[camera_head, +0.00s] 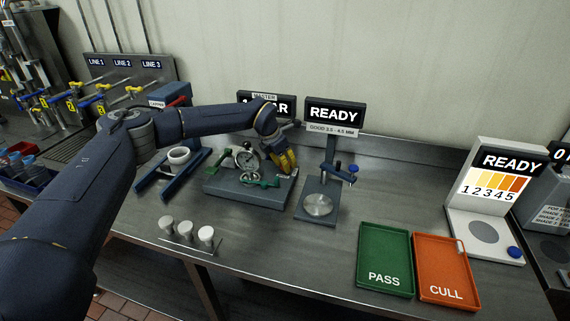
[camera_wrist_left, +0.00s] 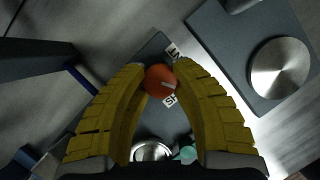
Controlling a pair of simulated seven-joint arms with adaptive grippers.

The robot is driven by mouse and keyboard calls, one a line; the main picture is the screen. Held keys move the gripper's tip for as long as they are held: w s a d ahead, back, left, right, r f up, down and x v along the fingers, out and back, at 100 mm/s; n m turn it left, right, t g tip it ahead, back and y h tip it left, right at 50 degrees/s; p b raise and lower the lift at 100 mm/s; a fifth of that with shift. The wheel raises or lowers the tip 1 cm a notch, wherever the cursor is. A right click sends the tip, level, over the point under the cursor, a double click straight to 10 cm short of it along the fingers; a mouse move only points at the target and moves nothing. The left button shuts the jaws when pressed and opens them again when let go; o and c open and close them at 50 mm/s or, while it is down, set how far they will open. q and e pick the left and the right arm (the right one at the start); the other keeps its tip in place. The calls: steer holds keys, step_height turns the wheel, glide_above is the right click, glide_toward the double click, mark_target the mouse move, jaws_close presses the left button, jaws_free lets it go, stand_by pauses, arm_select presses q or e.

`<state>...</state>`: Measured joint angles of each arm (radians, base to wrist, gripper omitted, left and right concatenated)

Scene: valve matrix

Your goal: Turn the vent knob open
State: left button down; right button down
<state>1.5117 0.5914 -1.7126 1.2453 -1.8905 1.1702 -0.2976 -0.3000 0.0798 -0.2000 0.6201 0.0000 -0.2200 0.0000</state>
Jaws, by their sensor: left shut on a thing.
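The vent knob (camera_wrist_left: 160,81) is a small round orange-red knob with a pale mark on its top, seen in the left wrist view. Parts of white labels show beside it, partly hidden by the fingers. It sits on the grey base (camera_head: 222,190) of the fixture that carries a round gauge (camera_head: 247,159) and green parts. My left gripper (camera_wrist_left: 161,75), with yellow fingers, is shut on the knob, one fingertip on each side. In the head view my left gripper (camera_head: 287,160) is over the right end of the base and hides the knob. My right gripper is not in view.
A gauge stand with a READY display (camera_head: 334,114) and round metal plate (camera_head: 318,205) stands close on the right. A blue cradle (camera_head: 160,183) with a white ring is left. Green PASS (camera_head: 385,260) and orange CULL (camera_head: 446,270) trays lie at right.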

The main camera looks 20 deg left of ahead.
arm_select(q)
steer(key=n+y, duration=0.1)
steer(key=n, duration=0.2)
steer(key=n+y, duration=0.1)
steer(key=n, duration=0.2)
steer(key=shift+d+r+t, duration=0.1)
steer(key=shift+d+t, duration=0.05)
steer(key=shift+t, duration=0.25)
steer(key=n+y, duration=0.1)
steer(key=n, duration=0.1)
steer(key=n+y, duration=0.1)
steer(key=n, duration=0.2)
steer(key=shift+w+n+y, duration=0.1)
steer(key=shift+n+y, duration=0.2)
steer(key=c, duration=0.9)
jaws_free()
steer(key=shift+c, duration=0.2)
steer(key=v, duration=1.1)
steer(key=shift+r, duration=0.45)
steer(key=shift+g, duration=0.3)
